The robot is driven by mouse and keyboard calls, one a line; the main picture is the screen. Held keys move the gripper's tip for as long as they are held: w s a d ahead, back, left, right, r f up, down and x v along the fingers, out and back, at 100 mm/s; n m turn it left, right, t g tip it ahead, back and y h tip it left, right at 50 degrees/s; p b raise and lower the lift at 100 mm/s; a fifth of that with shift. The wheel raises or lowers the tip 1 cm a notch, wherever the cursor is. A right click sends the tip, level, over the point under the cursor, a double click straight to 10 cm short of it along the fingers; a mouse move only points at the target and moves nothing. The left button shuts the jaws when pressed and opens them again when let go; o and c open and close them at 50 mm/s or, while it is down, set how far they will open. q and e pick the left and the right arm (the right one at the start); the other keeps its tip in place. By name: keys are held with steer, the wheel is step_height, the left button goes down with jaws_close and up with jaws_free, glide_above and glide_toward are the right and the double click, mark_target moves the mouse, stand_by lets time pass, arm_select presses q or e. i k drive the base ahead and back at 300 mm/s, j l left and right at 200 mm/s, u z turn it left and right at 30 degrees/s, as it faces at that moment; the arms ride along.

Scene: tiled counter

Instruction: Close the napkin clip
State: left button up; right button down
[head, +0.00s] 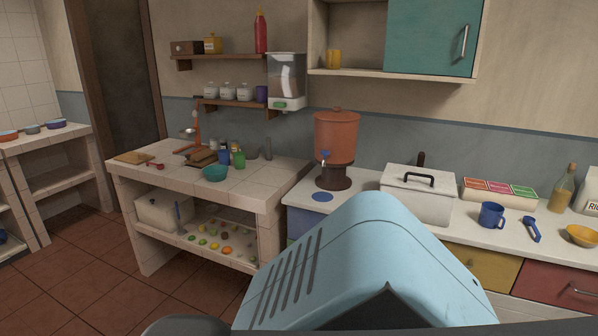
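I cannot make out a napkin clip for certain in the head view. A white wall-mounted dispenser (286,80) with a clear front and a green piece at its bottom hangs beside the shelves; I cannot tell whether it is related to the clip. Neither of my grippers is in view. My own body fills the lower middle of the view and hides part of the counter and floor there.
The tiled counter (266,190) holds a teal bowl (215,174), bottles and a board. The white counter (463,233) to the right carries a clay water dispenser (335,138), a white lidded box (416,199), a blue mug (491,215) and a yellow bowl (582,236). Floor is clear at left.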

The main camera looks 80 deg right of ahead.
mark_target(421, 157)
steer(key=k+l+z, duration=0.1)
steer(key=z, duration=0.3)
steer(key=k+l+z, duration=0.1)
steer(key=z, duration=0.35)
steer(key=l+z, duration=0.2)
steer(key=z, duration=0.2)
steer(key=k+l+z, duration=0.1)
steer(key=l+z, duration=0.9)
steer(key=l, duration=0.2)
steer(key=i+l+z, duration=0.15)
steer(key=l, duration=0.3)
steer(key=i+l, duration=0.1)
steer(key=l, duration=0.45)
steer(key=i+l+z, duration=0.1)
steer(key=l, duration=0.4)
steer(key=i+j+z, duration=0.2)
steer(key=j, duration=0.25)
steer(key=i+j+z, duration=0.2)
steer(key=j, duration=0.25)
steer(key=j+z, duration=0.2)
steer(key=j, duration=0.25)
steer(key=i+j+z, duration=0.2)
steer(key=j, duration=0.3)
steer(key=k, duration=0.05)
